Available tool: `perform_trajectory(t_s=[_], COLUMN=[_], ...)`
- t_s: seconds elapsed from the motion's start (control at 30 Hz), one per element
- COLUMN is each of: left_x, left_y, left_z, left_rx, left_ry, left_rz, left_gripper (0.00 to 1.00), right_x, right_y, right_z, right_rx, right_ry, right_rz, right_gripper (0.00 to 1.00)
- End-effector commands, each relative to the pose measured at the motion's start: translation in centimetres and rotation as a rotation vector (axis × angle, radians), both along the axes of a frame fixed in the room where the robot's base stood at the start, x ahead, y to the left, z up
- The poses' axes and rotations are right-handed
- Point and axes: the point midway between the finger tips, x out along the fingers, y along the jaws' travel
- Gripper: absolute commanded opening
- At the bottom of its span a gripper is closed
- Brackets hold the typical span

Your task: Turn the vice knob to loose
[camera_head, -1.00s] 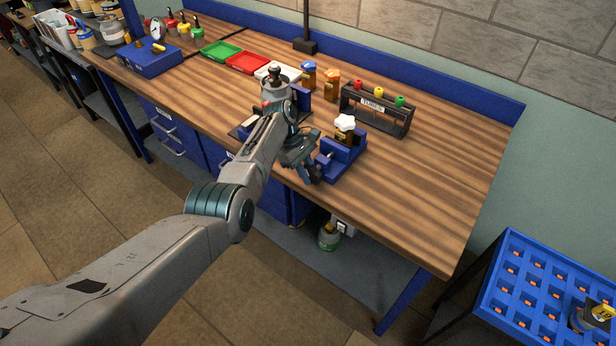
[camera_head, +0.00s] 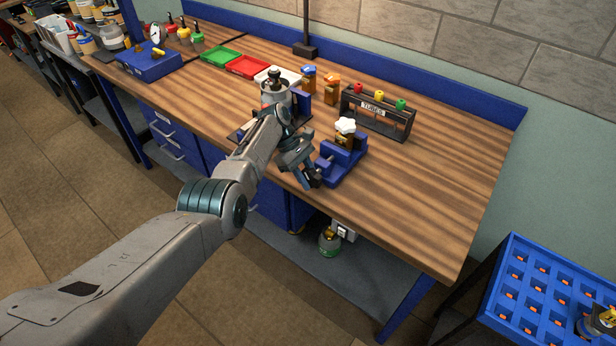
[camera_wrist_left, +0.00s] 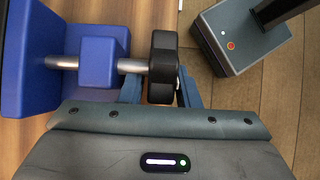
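The blue vice (camera_head: 343,165) stands at the front edge of the wooden bench, with a brass-coloured piece topped by a white star-shaped cap (camera_head: 345,126) at its upper part. In the left wrist view, the blue vice body (camera_wrist_left: 97,62) carries a metal shaft that ends in a black ribbed knob (camera_wrist_left: 163,62). My left gripper (camera_head: 313,181) is at the vice's front. Its blue fingers (camera_wrist_left: 161,92) lie on either side of the knob, very close to it. I cannot tell whether they press on it. In the head view the gripper largely hides the knob. My right gripper is out of view.
Green, red and white trays (camera_head: 247,66) lie further left. A blue crate (camera_head: 540,290) is at lower right. The bench's right part is clear.

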Motion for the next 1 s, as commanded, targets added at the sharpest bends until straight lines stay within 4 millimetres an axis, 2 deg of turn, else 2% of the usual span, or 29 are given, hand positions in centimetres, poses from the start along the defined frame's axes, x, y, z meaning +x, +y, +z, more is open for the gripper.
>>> perform_trajectory(t_s=[0.17,0.27,0.7,0.83,1.0], left_x=[0.1,0.5,3.3,3.6,3.7], left_y=[0.1,0.6,4.4,5.0,5.1], left_z=[0.2,0.9,7.3,8.4,8.8], left_rx=[0.0,0.0,0.0,0.0,0.0], left_ry=[0.0,-0.002,-0.003,-0.001,0.0], left_rz=[0.0,0.001,0.0,0.001,0.0], left_gripper=[0.29,0.29,0.29,0.29,0.29], right_x=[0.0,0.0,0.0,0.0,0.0], right_y=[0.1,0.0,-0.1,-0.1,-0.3], right_z=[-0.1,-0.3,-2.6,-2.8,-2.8], right_rx=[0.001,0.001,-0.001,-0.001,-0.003], right_ry=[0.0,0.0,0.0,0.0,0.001], right_rz=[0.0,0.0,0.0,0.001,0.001], right_gripper=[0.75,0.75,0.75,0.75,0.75])
